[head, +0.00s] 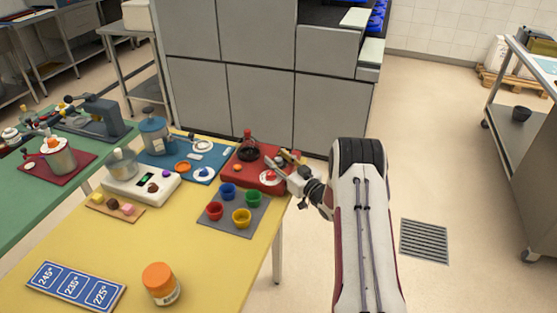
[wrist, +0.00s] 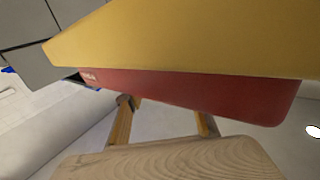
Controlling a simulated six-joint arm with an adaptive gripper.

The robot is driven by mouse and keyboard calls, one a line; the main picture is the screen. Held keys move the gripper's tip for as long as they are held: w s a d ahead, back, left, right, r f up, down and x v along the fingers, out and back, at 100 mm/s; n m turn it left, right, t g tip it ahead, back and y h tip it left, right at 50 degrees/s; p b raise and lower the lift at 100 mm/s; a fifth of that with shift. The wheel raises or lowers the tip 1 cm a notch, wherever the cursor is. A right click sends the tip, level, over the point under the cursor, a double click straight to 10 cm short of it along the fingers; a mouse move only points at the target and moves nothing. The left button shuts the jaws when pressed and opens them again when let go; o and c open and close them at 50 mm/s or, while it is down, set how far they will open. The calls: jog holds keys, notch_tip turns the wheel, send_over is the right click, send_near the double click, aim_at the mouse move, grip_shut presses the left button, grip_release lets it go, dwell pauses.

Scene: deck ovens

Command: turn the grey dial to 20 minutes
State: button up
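I cannot pick out the grey dial for certain in either view. In the head view, small items crowd the red mat (head: 241,176) at the table's far right corner, among them a dark round pot (head: 248,152) and a white ring-shaped piece with red on it. My gripper (head: 289,157) is at that mat's right edge; it hides part of what lies there. In the wrist view, two tan fingers of my gripper (wrist: 164,121) stand well apart with nothing seen between them. A red slab (wrist: 190,92) crosses just beyond them, beside a broad yellow surface (wrist: 180,40).
On the yellow table (head: 150,235) stand coloured cups (head: 242,219), a white scale-like device (head: 150,190), a blue mat (head: 205,172), an orange-lidded jar (head: 162,284) and a blue temperature sign (head: 75,287). Grey oven panels (head: 260,95) rise behind. The table's front middle is clear.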

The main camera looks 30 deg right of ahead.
jog(key=shift+n+y, duration=0.7)
jog(key=shift+y, duration=0.4)
jog(key=shift+s+d, duration=0.1)
jog(key=shift+s, duration=0.15)
jog(key=v, duration=0.7)
jog(key=shift+s+d+r, duration=0.1)
jog(key=shift+s+r, duration=0.05)
jog(key=shift+m+h, duration=0.4)
jog(key=shift+h, duration=0.2)
jog(key=shift+a+v, duration=0.2)
jog(key=shift+v, duration=0.85)
jog(key=shift+a+v, duration=0.15)
jog(key=shift+v, duration=0.9)
jog(key=shift+s, duration=0.1)
jog(key=shift+n+y, duration=0.4)
jog(key=shift+y, duration=0.2)
jog(key=shift+d+x, duration=0.2)
jog(key=shift+x, duration=0.85)
jog(key=shift+d+x, duration=0.25)
jog(key=shift+x, duration=0.85)
